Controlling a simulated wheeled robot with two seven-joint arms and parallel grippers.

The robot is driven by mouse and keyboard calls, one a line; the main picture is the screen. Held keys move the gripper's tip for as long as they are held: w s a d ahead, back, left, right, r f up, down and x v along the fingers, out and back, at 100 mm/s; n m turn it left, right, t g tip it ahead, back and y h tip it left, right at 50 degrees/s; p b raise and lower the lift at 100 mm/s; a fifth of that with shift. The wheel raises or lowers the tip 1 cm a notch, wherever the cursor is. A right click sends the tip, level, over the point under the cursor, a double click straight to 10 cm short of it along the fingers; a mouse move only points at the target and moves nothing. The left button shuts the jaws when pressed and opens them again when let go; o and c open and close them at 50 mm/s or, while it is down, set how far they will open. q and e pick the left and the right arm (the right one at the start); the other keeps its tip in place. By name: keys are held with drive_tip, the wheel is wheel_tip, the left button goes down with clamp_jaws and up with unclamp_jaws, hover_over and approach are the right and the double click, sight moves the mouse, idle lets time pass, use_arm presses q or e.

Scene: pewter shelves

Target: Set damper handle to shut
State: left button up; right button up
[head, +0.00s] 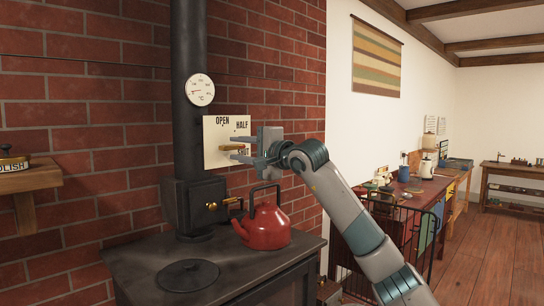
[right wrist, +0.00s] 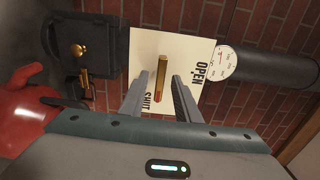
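The damper handle is a brass bar (right wrist: 162,76) on a cream plate (head: 213,154) beside the black stovepipe. The plate is marked OPEN at the top, HALF at upper right and SHUT at lower right. In the head view the handle (head: 229,149) lies about level, pointing right, between the HALF and SHUT words. My right gripper (head: 237,149) is open in front of the plate. In the right wrist view its fingers (right wrist: 158,78) stand apart on either side of the handle, with gaps visible. Whether the tips reach the handle's depth is unclear. My left gripper is not in view.
A red kettle (head: 267,226) stands on the black stove top (head: 240,262), below my right gripper. A round gauge (head: 201,90) is on the stovepipe (head: 188,50) above the plate. A small black box with a brass knob (head: 212,206) is at the pipe's base.

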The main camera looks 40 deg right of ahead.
use_arm(q)
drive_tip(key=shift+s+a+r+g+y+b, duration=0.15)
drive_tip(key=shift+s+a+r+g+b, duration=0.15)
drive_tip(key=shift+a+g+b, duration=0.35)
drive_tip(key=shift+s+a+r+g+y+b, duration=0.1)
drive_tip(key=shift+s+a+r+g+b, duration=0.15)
drive_tip(key=shift+b, duration=0.65)
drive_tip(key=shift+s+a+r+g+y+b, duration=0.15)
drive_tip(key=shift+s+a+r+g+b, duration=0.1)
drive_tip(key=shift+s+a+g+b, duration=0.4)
use_arm(e)
drive_tip(key=s+d, duration=0.1)
drive_tip(key=s, duration=1.4)
drive_tip(key=shift+s+d, duration=0.15)
drive_tip(key=shift+s, duration=0.2)
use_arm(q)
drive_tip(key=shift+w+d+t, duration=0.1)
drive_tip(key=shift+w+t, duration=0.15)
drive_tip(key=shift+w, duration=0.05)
